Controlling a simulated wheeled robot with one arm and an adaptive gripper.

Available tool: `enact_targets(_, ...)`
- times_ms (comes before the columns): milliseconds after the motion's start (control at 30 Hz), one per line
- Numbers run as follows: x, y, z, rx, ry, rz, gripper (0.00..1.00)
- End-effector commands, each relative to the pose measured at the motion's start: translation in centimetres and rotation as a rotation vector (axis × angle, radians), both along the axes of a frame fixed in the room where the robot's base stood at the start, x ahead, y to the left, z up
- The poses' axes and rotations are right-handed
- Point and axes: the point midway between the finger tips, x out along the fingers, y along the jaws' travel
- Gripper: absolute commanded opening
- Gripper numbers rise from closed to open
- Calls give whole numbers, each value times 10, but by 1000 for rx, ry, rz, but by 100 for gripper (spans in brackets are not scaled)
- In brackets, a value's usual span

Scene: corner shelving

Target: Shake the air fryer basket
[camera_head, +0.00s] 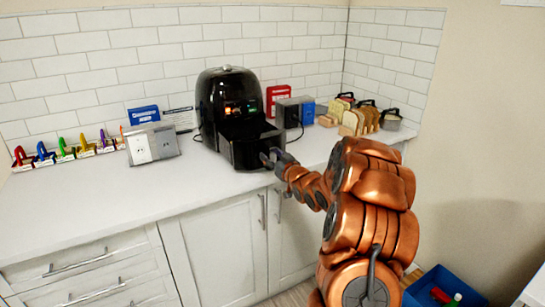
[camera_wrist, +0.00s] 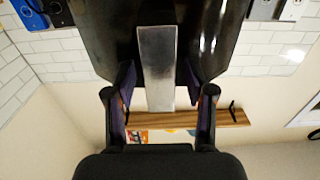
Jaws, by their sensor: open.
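The black air fryer (camera_head: 222,95) stands on the counter against the tiled wall, with a small lit display on its front. Its dark basket (camera_head: 250,150) juts out from the front, near the counter edge. The basket's silver handle (camera_wrist: 156,62) points towards me in the wrist view. My gripper (camera_wrist: 158,88) is open, with one finger on each side of the handle and a visible gap on both sides. In the head view my gripper (camera_head: 271,158) is at the basket's front, and the handle is hard to make out there.
Grey outlet boxes (camera_head: 152,145) and a row of coloured clips (camera_head: 65,152) are left of the fryer. Toast-like items (camera_head: 360,118) stand at the right corner. The left counter (camera_head: 90,205) is mostly clear. A blue bin (camera_head: 440,287) is on the floor.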

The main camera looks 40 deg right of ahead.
Motion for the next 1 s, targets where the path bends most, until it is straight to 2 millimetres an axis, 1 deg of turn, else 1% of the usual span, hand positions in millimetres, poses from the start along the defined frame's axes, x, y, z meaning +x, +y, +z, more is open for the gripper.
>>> enact_targets(167,-4,0,0,0,0,-1,54)
enact_targets(267,-13,-1,0,0,1,-3,54)
enact_targets(800,-98,8,-1,2,2,-3,54)
enact_targets(1000,-115,10,1,-1,-1,-1,54)
